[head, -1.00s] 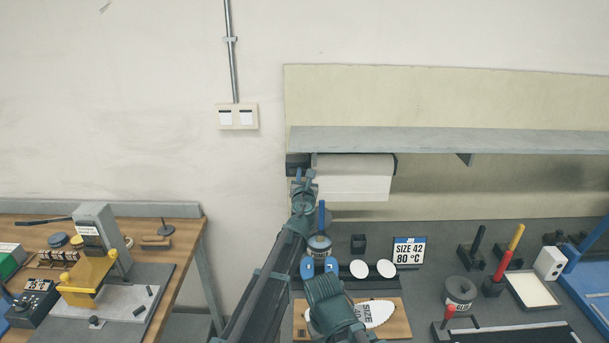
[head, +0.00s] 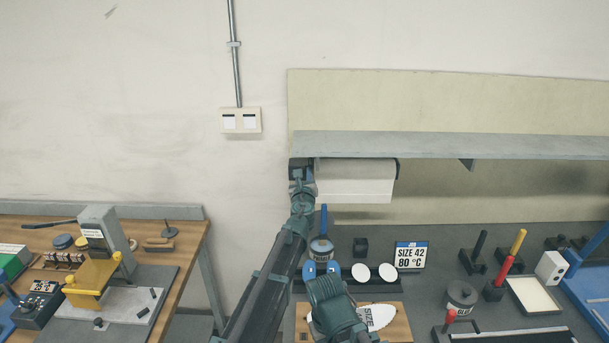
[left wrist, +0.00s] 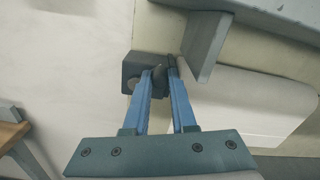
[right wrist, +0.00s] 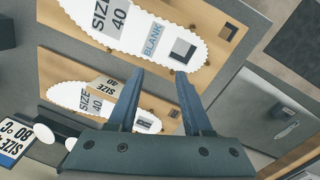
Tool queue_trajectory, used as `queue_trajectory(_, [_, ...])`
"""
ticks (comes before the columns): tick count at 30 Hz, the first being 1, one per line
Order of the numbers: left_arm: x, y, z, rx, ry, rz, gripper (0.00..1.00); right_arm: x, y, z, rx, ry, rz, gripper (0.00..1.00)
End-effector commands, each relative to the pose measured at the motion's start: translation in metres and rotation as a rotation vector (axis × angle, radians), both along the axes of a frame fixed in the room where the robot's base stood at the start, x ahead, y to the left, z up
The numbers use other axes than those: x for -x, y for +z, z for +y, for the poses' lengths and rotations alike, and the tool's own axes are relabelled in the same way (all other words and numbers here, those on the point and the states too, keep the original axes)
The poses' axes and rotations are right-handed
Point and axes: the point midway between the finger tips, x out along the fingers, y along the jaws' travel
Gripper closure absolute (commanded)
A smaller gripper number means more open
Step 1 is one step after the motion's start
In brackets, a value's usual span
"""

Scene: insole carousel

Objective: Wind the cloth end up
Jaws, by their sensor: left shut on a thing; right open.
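The white cloth roll (head: 355,170) hangs under the shelf, with its flat loose end (head: 355,192) hanging down below it. The roll also shows in the left wrist view (left wrist: 250,105). A dark bracket (left wrist: 133,72) stands at the roll's left end. My left gripper (left wrist: 165,72) is shut on a small dark handle at this bracket; the fingers hide most of it. In the head view my left gripper (head: 302,178) is at the roll's left end. My right gripper (right wrist: 158,75) is open and empty above a wooden board with insole shapes.
The shelf (head: 450,146) lies just above the roll and my left gripper. Below are a dark bench with a size sign (head: 410,254), a red-handled tool (head: 503,270) and a glue pot (head: 461,295). A wooden table (head: 185,228) stands at the left.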

Motion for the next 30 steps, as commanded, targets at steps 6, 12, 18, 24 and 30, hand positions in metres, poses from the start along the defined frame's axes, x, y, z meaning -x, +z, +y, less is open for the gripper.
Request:
queue_trajectory(6, [0.000, 0.000, 0.000, -0.001, 0.000, 0.000, 1.00, 0.000, 0.000, 0.000, 0.000, 0.000, 0.000, 0.50])
queue_trajectory(12, [0.000, 0.000, 0.000, -0.001, 0.001, 0.000, 0.49, 0.000, 0.000, 0.000, 0.000, 0.000, 0.000, 0.50])
queue_trajectory(18, [0.000, 0.000, 0.000, -0.002, 0.001, 0.000, 0.45, 0.000, 0.000, 0.000, 0.000, 0.000, 0.000, 0.50])
queue_trajectory(24, [0.002, 0.000, 0.000, -0.002, 0.000, 0.000, 0.45, 0.000, 0.000, 0.000, 0.000, 0.000, 0.000, 0.50])
queue_trajectory(30, [0.019, 0.000, 0.000, -0.002, 0.000, 0.000, 0.45, 0.000, 0.000, 0.000, 0.000, 0.000, 0.000, 0.50])
